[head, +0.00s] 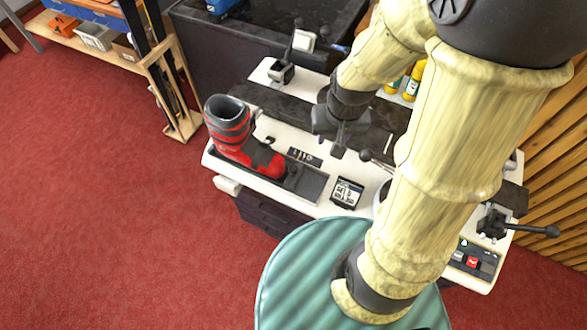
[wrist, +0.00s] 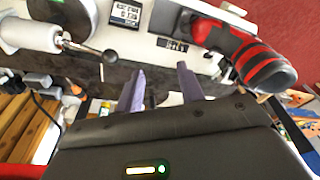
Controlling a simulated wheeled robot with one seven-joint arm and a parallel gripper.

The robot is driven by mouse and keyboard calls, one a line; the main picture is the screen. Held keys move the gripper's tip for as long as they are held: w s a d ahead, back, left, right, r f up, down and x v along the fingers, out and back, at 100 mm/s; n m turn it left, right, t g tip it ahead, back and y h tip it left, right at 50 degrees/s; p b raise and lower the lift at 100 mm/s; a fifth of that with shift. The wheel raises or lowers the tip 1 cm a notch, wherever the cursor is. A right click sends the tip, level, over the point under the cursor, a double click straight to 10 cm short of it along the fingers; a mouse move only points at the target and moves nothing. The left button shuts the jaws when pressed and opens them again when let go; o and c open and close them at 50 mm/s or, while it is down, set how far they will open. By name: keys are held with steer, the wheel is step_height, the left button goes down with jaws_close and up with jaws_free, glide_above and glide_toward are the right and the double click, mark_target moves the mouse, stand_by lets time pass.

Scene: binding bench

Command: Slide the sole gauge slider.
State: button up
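A red and black ski boot (head: 232,130) stands upright in a dark long gauge bed (head: 312,186) on the white bench top. A dark part sits at the boot's toe; I cannot tell for certain whether it is the gauge slider. My gripper (head: 339,150) hangs above the bench, to the right of the boot and apart from it. In the wrist view my gripper (wrist: 160,78) has two purple fingers spread with an empty gap between them. The boot (wrist: 250,55) shows there at the upper right.
A small display panel (head: 347,193) and a number strip (head: 304,157) lie near the boot. A lever with a black knob (wrist: 110,56) is near the fingers. A clamp with a black handle (head: 497,222) is at the right. A teal round top (head: 310,270) is in front.

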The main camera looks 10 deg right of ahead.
mark_target(295, 167)
steer(key=w+a+f+m+y, duration=0.1)
steer(key=w+a+f, duration=0.1)
steer(key=f, duration=0.3)
steer(key=w+a+f+m+g, duration=0.1)
steer(key=w+a+f+m, duration=0.1)
steer(key=w+f, duration=0.3)
steer(key=shift+a+f+m+y, duration=0.3)
steer(key=shift+a+f+y, duration=0.1)
steer(key=shift+a+f, duration=0.15)
steer(key=shift+f, duration=0.15)
steer(key=p+x, duration=0.1)
steer(key=x, duration=0.4)
steer(key=p+x, duration=0.1)
steer(key=x, duration=0.5)
steer(key=p+x, duration=0.2)
steer(key=x, duration=0.4)
steer(key=shift+s+f, duration=0.1)
steer(key=shift+s, duration=0.25)
jaws_close()
